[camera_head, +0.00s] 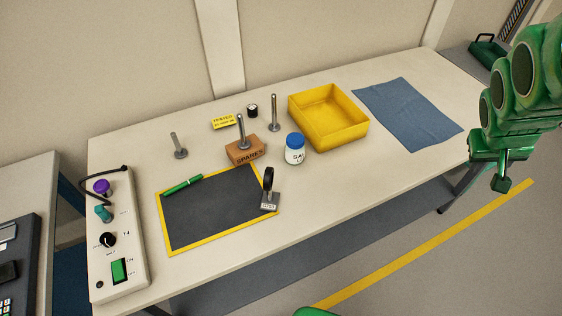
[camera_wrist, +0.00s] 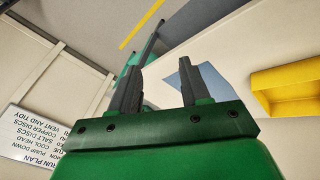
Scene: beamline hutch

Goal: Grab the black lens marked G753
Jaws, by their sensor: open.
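The black lens (camera_head: 269,177) is a dark round disc standing upright on a small base with a pale label (camera_head: 269,206). The label's text is too small to read surely. It stands at the right edge of the dark yellow-bordered mat (camera_head: 212,212), near the table's front. My gripper (camera_wrist: 160,66) is open and empty in the wrist view. In the head view my green arm is at the far right, well away from the lens. The lens does not show in the wrist view.
A white jar with a blue lid (camera_head: 295,149), a brown SPARES block (camera_head: 246,150), metal posts (camera_head: 274,113) and a yellow bin (camera_head: 328,117) stand behind the lens. A green pen (camera_head: 183,185) lies on the mat. A control box (camera_head: 118,238) is at left. Table right of the lens is clear.

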